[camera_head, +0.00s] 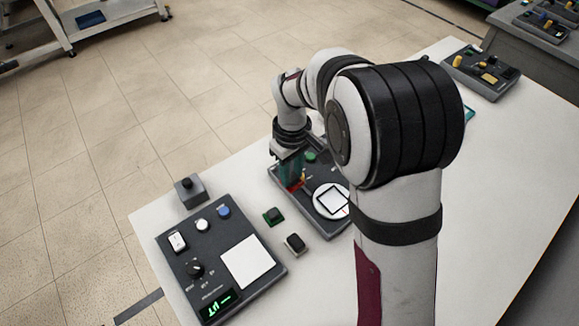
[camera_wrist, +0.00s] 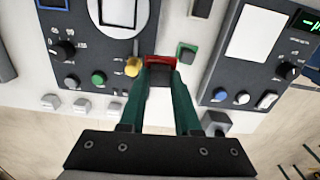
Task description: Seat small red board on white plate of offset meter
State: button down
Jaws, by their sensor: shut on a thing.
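The small red board (camera_wrist: 160,62), with a dark block on it, is between the fingertips of my gripper (camera_wrist: 160,78) in the wrist view. In the head view a bit of red (camera_head: 296,183) shows at my gripper (camera_head: 291,172), which is above the left edge of the middle dark panel. My gripper is shut on the board. The meter (camera_head: 180,243) with a lit green display stands at the lower left; its bare white plate (camera_head: 247,262) is square. The wrist view shows this plate (camera_wrist: 260,32) at the upper right, apart from the board. The meter's label is unreadable.
The middle panel (camera_head: 318,222) carries a round white plate (camera_head: 325,198) with a black square outline. A green board (camera_head: 273,215) and a dark block (camera_head: 295,243) lie between the two panels. A grey box with a black knob (camera_head: 190,189) stands behind the meter.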

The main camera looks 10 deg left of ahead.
jog(key=s+a, duration=0.4)
jog(key=s, duration=0.4)
jog(key=s+a, duration=0.4)
jog(key=s, duration=0.4)
jog(key=shift+m, duration=0.3)
jog(key=shift+s+d+f, duration=0.1)
jog(key=shift+f, duration=1.5)
jog(key=shift+s+d+f, duration=0.1)
jog(key=shift+f, duration=1.5)
jog(key=shift+f, duration=0.45)
jog(key=shift+c, duration=0.3)
grip_release()
notch_tip(320, 180, up, 7)
